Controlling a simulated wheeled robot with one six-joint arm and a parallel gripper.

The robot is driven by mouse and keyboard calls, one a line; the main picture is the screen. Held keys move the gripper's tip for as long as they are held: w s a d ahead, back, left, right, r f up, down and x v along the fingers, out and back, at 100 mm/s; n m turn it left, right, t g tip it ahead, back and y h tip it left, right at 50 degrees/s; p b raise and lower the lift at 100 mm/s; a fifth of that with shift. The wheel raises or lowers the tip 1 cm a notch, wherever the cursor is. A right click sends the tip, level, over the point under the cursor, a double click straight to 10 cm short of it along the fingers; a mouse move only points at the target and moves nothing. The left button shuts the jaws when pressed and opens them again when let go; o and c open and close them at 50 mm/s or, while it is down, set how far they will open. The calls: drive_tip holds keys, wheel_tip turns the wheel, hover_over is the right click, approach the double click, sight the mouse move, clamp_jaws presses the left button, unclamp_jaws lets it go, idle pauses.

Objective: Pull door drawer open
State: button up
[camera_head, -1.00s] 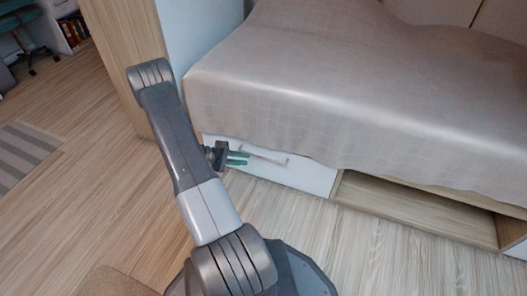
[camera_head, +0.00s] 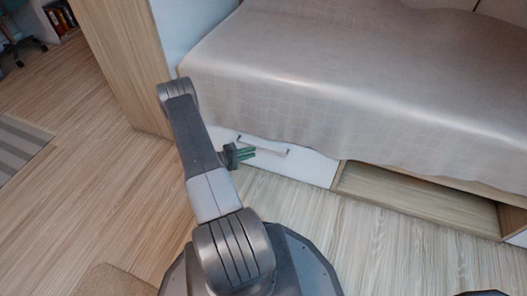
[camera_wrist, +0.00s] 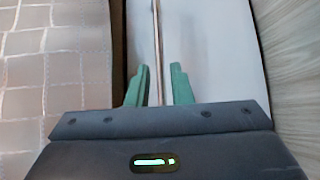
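The white drawer front (camera_head: 306,167) is under the bed, left of an open compartment, and looks closed. Its thin bar handle (camera_head: 264,146) runs along the upper part of the front. My gripper (camera_head: 248,154) has green fingers and is at the left part of the handle in the head view. In the wrist view my gripper (camera_wrist: 160,85) has its fingers apart, one on each side of the handle bar (camera_wrist: 157,45). Gaps show between the bar and both fingers. The white drawer front (camera_wrist: 205,45) fills the area behind. Part of the front is hidden by my arm.
The bed (camera_head: 330,90) has a pale quilted cover hanging over its edge above the drawer. An open wooden compartment (camera_head: 420,203) is to the right. A wooden panel (camera_head: 120,60) stands at the left. The floor (camera_head: 90,200) in front is mostly clear.

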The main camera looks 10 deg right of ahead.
sight(263, 149)
drive_tip(key=b+x, duration=0.1)
drive_tip(key=x, duration=0.5)
drive_tip(key=shift+w+d+b, duration=0.1)
drive_tip(key=shift+d+b, duration=0.2)
drive_tip(key=shift+d, duration=0.05)
clamp_jaws()
